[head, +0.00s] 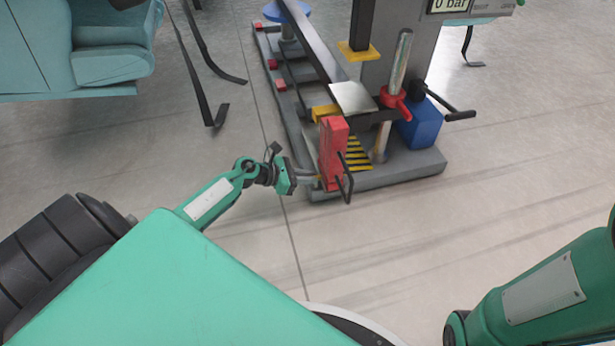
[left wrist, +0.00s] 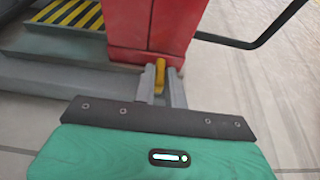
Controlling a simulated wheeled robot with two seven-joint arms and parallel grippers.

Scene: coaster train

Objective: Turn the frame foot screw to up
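A small yellow piece, which I take to be the frame foot screw (left wrist: 160,76), sticks out at the bottom of a red block (left wrist: 155,30). In the head view the red block (head: 333,152) stands upright at the near end of the grey machine base. My left gripper (head: 312,178) reaches in from the left to the foot of this block. In the left wrist view its two grey fingers (left wrist: 162,86) stand close together on either side of the yellow piece and look shut on it. The fingers hide part of it. My right gripper is out of view.
A black bent handle (head: 346,186) juts out beside the red block. The grey base (head: 400,172) carries a blue box (head: 421,124) and a red-collared post (head: 392,97). Teal seats (head: 110,55) stand at upper left. The floor in front is clear.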

